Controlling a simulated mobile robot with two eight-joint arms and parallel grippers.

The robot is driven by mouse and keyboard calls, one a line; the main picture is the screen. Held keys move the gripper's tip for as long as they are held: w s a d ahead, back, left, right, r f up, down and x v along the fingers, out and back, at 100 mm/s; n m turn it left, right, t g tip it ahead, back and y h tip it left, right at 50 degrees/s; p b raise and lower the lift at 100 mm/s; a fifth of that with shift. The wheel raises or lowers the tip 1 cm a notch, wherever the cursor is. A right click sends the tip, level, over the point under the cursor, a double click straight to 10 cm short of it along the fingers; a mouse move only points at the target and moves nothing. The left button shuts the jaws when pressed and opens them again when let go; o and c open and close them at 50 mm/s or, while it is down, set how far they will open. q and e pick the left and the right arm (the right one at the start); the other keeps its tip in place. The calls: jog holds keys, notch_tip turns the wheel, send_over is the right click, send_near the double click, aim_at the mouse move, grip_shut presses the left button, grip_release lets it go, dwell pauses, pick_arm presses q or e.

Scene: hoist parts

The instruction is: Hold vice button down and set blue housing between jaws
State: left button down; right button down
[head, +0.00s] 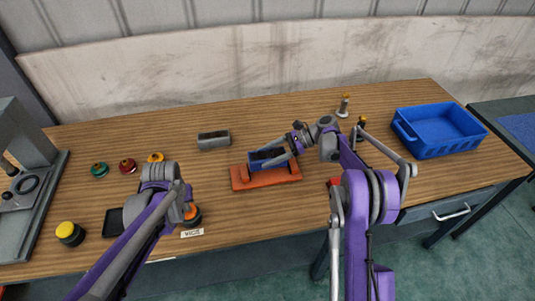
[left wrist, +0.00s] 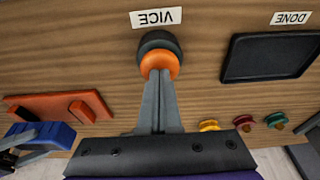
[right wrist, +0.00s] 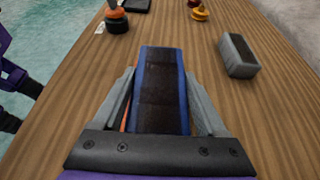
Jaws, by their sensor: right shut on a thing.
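The orange vice button (left wrist: 158,62) sits on a dark round base beside the VICE label. My left gripper (left wrist: 160,78) has its fingers together, with the tips at the button's top; how far down the button is cannot be told. My right gripper (head: 275,157) is shut on the blue housing (right wrist: 160,85), which has a dark top. In the head view the housing (head: 264,157) is over the orange-red vice (head: 265,181), in line with its jaws. Whether it rests on the vice bed or hangs just above is unclear. The right wrist view mostly hides the vice behind housing and fingers.
A grey block (head: 213,139) lies behind the vice. Green, red and yellow knobs (head: 127,166) stand at the left, near a dark DONE tray (left wrist: 270,57). A yellow-topped button (head: 69,233) is at front left. A blue bin (head: 438,130) stands at the right.

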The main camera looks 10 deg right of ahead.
jog(key=shift+f, duration=0.5)
jog(key=shift+f, duration=0.35)
jog(key=shift+f, duration=0.5)
dwell(0.3)
jog(key=shift+f, duration=0.7)
pick_arm(q)
jog(key=shift+s, duration=0.1)
pick_arm(e)
jog(key=shift+f, duration=0.3)
dwell(0.3)
grip_release()
jog(key=shift+d, duration=0.1)
jog(key=shift+v, duration=3.95)
